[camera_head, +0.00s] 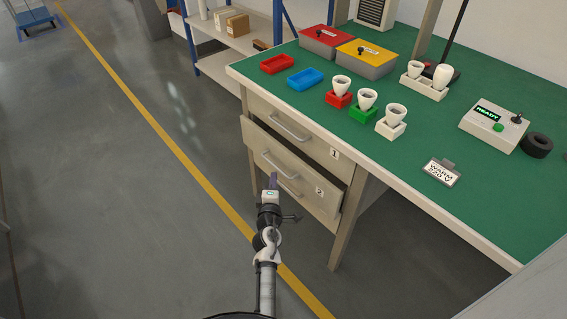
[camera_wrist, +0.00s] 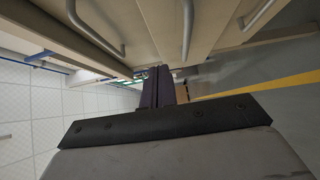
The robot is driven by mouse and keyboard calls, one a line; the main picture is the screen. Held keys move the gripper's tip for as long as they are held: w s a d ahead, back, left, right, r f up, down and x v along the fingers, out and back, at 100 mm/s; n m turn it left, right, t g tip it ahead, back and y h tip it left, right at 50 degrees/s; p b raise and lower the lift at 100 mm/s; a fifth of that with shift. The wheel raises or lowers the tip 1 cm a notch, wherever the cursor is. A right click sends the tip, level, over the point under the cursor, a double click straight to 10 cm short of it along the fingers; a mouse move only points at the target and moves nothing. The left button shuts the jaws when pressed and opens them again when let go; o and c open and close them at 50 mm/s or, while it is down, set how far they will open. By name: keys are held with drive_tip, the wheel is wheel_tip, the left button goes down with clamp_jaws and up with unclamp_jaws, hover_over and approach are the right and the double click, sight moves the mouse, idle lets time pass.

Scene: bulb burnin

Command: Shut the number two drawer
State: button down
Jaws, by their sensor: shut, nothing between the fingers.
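The number two drawer (camera_head: 318,205) is the beige drawer with a "2" label, under the green-topped bench. It stands out from the bench frame, with a dark gap along its right side, so it is partly open. A bar handle (camera_head: 279,165) is on the drawer fronts just above my gripper (camera_head: 273,180). My gripper is shut and empty, in front of the drawer's left part. In the wrist view, the shut fingers (camera_wrist: 160,88) point toward the drawer fronts and bar handles (camera_wrist: 187,30). I cannot tell whether they touch anything.
The number one drawer (camera_head: 300,130) is above, with its own handle. The bench top (camera_head: 440,130) holds trays, bulbs in coloured holders, two lidded boxes and a tester (camera_head: 492,128). A bench leg (camera_head: 347,225) stands to the right. The floor (camera_head: 130,220) at left is clear.

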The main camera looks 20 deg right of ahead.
sight(294, 161)
drive_tip(key=w+d, duration=0.5)
drive_tip(key=shift+w+d, duration=0.2)
drive_tip(key=shift+w, duration=0.15)
drive_tip(key=shift+w+d, duration=0.1)
drive_tip(key=shift+d, duration=0.25)
drive_tip(key=d, duration=0.2)
drive_tip(key=w+d, duration=0.1)
drive_tip(key=d, duration=0.1)
drive_tip(key=shift+w+d, duration=0.2)
drive_tip(key=shift+d, duration=0.1)
drive_tip(key=shift+d+r, duration=0.15)
